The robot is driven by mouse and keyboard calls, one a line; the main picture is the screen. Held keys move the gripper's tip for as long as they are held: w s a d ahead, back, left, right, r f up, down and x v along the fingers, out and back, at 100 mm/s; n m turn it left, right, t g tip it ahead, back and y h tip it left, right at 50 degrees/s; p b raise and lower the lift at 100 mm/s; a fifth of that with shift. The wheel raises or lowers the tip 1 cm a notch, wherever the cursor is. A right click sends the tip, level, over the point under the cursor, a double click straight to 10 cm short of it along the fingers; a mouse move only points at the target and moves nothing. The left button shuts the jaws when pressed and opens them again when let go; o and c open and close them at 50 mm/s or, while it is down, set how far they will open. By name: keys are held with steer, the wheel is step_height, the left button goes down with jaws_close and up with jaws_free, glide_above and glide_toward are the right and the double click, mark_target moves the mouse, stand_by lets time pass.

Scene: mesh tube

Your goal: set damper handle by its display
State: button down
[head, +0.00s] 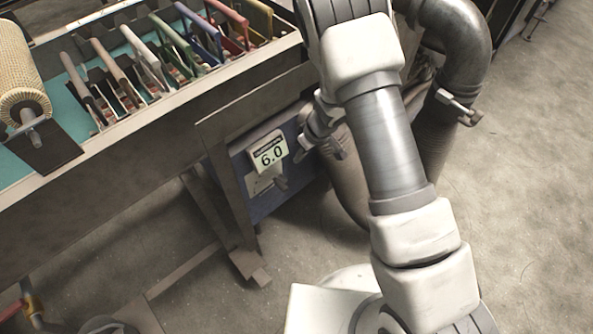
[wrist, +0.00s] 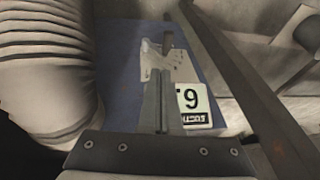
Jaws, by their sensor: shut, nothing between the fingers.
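The display (head: 270,155) on the blue panel (head: 291,191) reads 6.0 in the head view. In the wrist view the display (wrist: 195,104) appears upside down and my fingers hide part of it. Below it in the head view is a pale plate (head: 262,186) with a small grey lever (head: 281,183). The plate (wrist: 155,62) and a dark upright lever (wrist: 168,36) also show in the wrist view. Another metal handle (head: 458,106) sits on the grey duct. My gripper (wrist: 161,75) is shut and empty in front of the plate; contact with the lever cannot be told.
A bench (head: 150,135) with coloured-handled frames and a mesh roll (head: 18,70) is at left. Its leg (head: 232,205) stands left of the panel. A ribbed hose (wrist: 48,65) is close at left in the wrist view. The floor at right is clear.

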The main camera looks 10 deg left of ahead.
steer(key=b, duration=0.7)
glide_toward(281, 187)
step_height(281, 187, down, 5)
steer(key=w, duration=0.2)
steer(key=shift+s+a+f+b, duration=0.1)
steer(key=shift+a+f+b, duration=0.3)
steer(key=shift+a, duration=0.25)
steer(key=shift+s+a+f+p, duration=0.25)
steer(key=shift+s+p, duration=0.1)
steer(key=shift+p, duration=0.25)
steer(key=shift+s+a+f, duration=0.25)
steer(key=shift+f, duration=0.15)
steer(key=shift+r+p, duration=0.1)
steer(key=shift+p, duration=0.25)
